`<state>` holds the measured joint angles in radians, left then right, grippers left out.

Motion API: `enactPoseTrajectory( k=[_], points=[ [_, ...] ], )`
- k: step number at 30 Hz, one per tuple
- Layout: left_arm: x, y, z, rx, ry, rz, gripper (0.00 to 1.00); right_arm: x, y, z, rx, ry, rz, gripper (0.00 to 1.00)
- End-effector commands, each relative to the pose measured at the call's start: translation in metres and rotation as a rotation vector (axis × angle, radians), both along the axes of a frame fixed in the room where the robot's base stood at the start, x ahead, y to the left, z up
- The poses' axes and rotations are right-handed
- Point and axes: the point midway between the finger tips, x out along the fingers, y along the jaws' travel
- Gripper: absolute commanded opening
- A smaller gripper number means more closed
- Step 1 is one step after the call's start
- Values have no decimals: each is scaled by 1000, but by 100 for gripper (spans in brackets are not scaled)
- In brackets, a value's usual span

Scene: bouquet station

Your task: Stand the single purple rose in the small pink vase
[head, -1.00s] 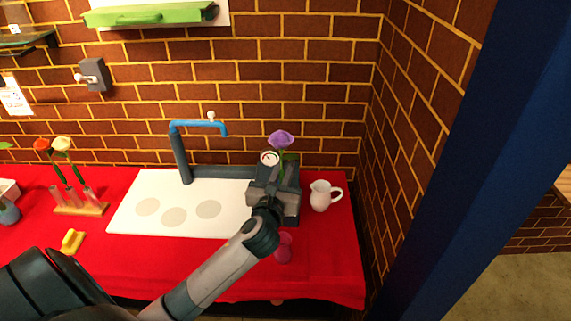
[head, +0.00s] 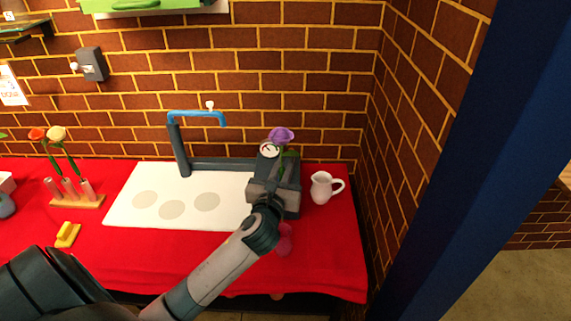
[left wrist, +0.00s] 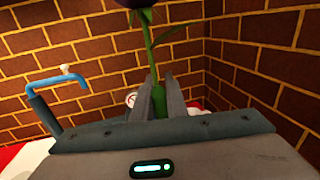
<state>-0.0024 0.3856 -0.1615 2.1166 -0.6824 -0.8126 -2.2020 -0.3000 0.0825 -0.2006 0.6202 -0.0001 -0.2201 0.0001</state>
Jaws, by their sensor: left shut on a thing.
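The purple rose (head: 281,135) stands about upright, bloom up, above my left gripper (head: 277,180) in the head view. My left gripper is shut on its green stem. The left wrist view shows the stem (left wrist: 148,45) running up from between the two fingers (left wrist: 160,98), with the bloom cut off at the top edge. The small pink vase (head: 284,242) stands on the red cloth on the near side of the gripper. My left arm partly hides it, and its mouth is hard to make out. The stem's lower end is hidden. My right gripper is not in view.
A white jug (head: 322,188) stands close to the right of my gripper. A white board (head: 130,203) and a blue-topped faucet (head: 180,150) are to the left. A wooden rack (head: 78,202) with flowers and a yellow block (head: 67,234) are at far left. A brick wall is behind.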

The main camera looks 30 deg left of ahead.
Motion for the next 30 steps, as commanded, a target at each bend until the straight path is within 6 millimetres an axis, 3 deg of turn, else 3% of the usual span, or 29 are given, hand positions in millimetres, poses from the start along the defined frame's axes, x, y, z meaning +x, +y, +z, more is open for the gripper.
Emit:
enactPoseTrajectory(
  k=[11,30],
  points=[
    [0,0,-21,-2,-1,0,0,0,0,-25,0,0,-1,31],
    [0,0,-57,0,0,0,0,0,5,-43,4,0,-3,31]
  ],
)
